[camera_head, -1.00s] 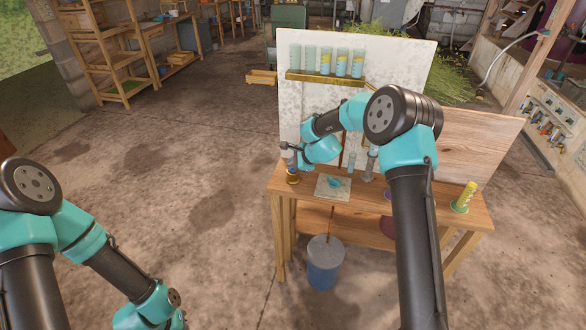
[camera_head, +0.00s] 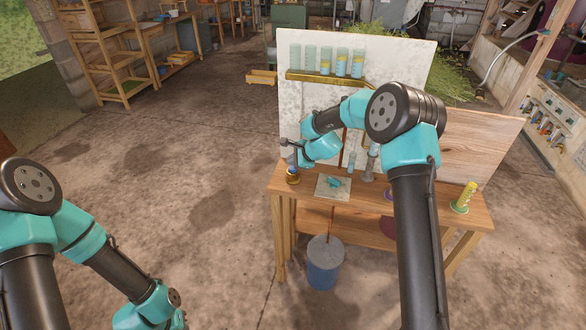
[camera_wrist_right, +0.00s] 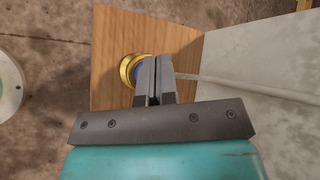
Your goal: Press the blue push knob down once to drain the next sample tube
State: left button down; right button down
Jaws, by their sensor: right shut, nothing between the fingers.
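The blue push knob (camera_wrist_right: 139,72) sits in a round gold collar (camera_wrist_right: 126,67) at the left end of the bench in the head view. My right gripper (camera_wrist_right: 153,58) is shut and empty, pointing down at the knob. Its fingers cover part of the knob in the right wrist view; I cannot tell whether they touch it. In the head view the right gripper (camera_head: 292,160) is small and just above the gold collar (camera_head: 292,179). Several sample tubes (camera_head: 326,63) stand on a ledge on the upright panel; those on the right hold yellow and blue. My left gripper is outside the view.
A pale square plate (camera_head: 325,194) with a small teal item lies right of the knob. Grey upright fittings (camera_head: 370,164) stand behind it. A yellow cylinder (camera_head: 466,196) stands at the bench's right end. A blue-grey bucket (camera_head: 323,272) is on the floor in front.

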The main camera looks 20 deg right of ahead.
jog(key=shift+r, duration=0.1)
jog(key=shift+r, duration=2.5)
